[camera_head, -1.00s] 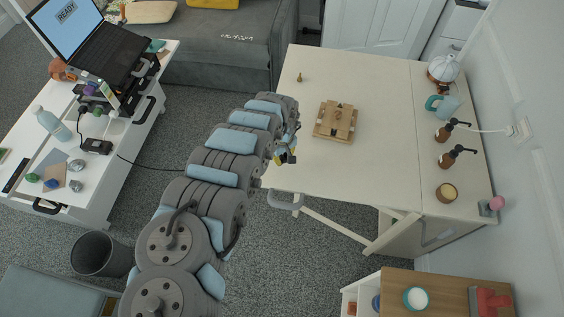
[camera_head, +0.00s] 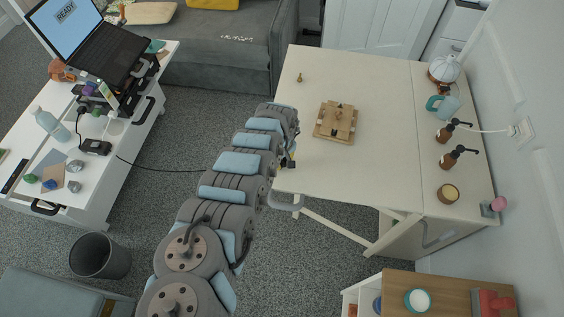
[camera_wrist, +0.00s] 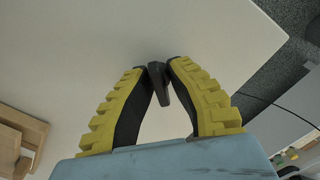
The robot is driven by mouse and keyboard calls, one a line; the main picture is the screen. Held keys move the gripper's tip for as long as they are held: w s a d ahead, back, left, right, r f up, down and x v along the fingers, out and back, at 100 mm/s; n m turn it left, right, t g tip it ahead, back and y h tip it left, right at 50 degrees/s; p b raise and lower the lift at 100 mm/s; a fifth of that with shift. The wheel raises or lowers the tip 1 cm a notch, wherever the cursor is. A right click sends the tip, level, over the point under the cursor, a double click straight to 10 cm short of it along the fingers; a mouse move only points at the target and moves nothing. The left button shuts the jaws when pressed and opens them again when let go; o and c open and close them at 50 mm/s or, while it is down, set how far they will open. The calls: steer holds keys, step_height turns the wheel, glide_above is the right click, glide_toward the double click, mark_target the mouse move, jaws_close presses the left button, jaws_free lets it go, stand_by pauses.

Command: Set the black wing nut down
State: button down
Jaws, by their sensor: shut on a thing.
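The black wing nut (camera_wrist: 160,82) is held between the fingertips of my gripper (camera_wrist: 155,68), as seen in the wrist view. The gripper has yellow ribbed fingers with black inner pads, and it is shut on the wing nut. The white table top lies behind the wing nut in the wrist view; I cannot tell the gap between them. In the head view my gripper (camera_head: 288,161) is at the near left edge of the white table (camera_head: 383,160), mostly hidden by my arm. The wing nut cannot be made out there.
A wooden block assembly (camera_head: 322,134) sits on the table right of my gripper, and its edge shows in the wrist view (camera_wrist: 22,135). A small brass-coloured piece (camera_head: 299,78) stands farther back. Pump bottles (camera_head: 445,160) and a candle (camera_head: 447,192) line the right side.

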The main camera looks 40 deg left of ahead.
mark_target(282, 162)
steer(key=shift+f, duration=0.15)
steer(key=c, duration=1.1)
jaws_free()
steer(key=shift+a+r+p, duration=0.1)
steer(key=shift+r+p, duration=0.55)
steer(key=shift+r, duration=5.45)
